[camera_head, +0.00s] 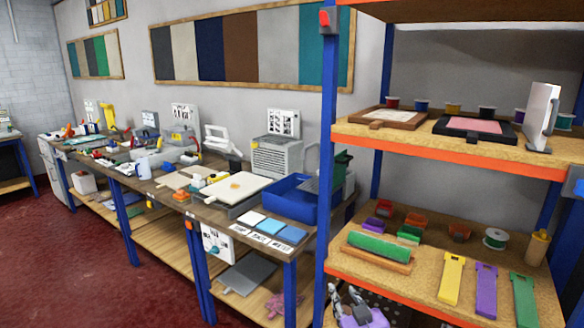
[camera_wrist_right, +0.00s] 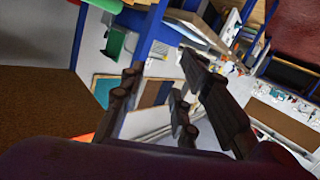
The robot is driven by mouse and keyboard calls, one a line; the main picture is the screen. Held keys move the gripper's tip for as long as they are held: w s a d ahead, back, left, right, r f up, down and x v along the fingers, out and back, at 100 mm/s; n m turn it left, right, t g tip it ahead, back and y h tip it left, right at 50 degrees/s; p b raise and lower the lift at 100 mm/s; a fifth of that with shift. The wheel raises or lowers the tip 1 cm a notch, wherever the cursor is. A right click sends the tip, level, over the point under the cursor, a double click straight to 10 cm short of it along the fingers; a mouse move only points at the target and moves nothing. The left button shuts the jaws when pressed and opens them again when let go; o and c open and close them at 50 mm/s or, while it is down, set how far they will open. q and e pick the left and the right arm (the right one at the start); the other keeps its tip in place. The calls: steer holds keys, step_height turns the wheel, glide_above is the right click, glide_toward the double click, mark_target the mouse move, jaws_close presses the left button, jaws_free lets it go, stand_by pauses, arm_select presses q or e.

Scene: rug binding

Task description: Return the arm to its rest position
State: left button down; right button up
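My right gripper (camera_head: 345,291) shows at the bottom centre of the head view, with grey fingers on a purple body, in front of the lower part of the orange-edged shelf rack. In the right wrist view its dark fingers (camera_wrist_right: 160,66) stand apart with a gap between them. I see nothing held between them. The rest of the right arm is out of frame. My left gripper is in neither view.
The shelf rack (camera_head: 455,148) with a blue post (camera_head: 327,150) stands close on the right, holding framed pads, strips and spools. A long cluttered workbench runs left, with a blue tray (camera_head: 290,205). The red floor (camera_head: 75,265) is open at lower left.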

steer(key=s+d+f+m+g, duration=0.1)
steer(key=s+f+g, duration=0.1)
steer(key=s+f, duration=0.6)
steer(key=s+d+f+m+g+h, duration=0.1)
steer(key=s+d+f+g, duration=0.1)
steer(key=s+f, duration=0.7)
steer(key=s+d+f+m+g+h, duration=0.1)
steer(key=s+f, duration=0.8)
steer(key=s, duration=1)
steer(key=shift+s+d+g, duration=0.35)
steer(key=shift+d+g, duration=0.4)
steer(key=shift+g, duration=0.05)
